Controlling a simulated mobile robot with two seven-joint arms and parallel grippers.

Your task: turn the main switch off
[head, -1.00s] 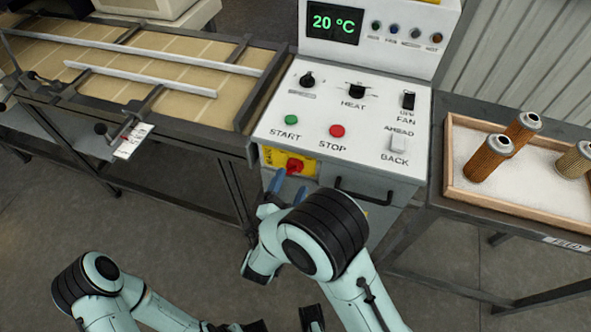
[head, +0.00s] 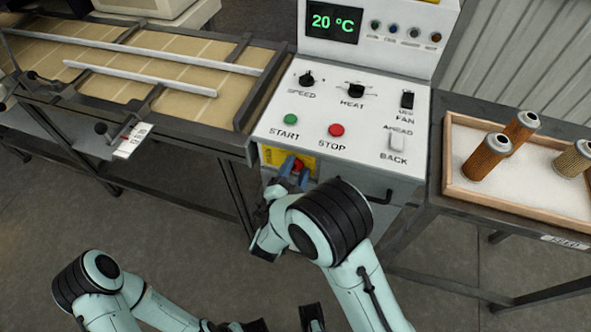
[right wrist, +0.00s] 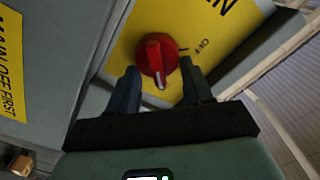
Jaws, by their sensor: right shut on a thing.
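The main switch is a red rotary knob (head: 298,164) on a yellow plate (head: 272,155) on the machine's front, below the STOP button. In the right wrist view the red knob (right wrist: 152,50) has a white mark at its near end, pointing toward my gripper and away from the OFF label (right wrist: 202,46). My right gripper (head: 295,174) is at the knob, its two blue fingers on either side, shut on it; the fingers also show in the right wrist view (right wrist: 158,68).
The control panel (head: 275,102) above holds START, STOP, speed, heat and fan controls; the display (head: 334,23) reads 20 °C. A black handle (head: 376,198) is right of the switch. A conveyor (head: 185,112) stands left, a sand tray (head: 480,202) with filter cartridges right.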

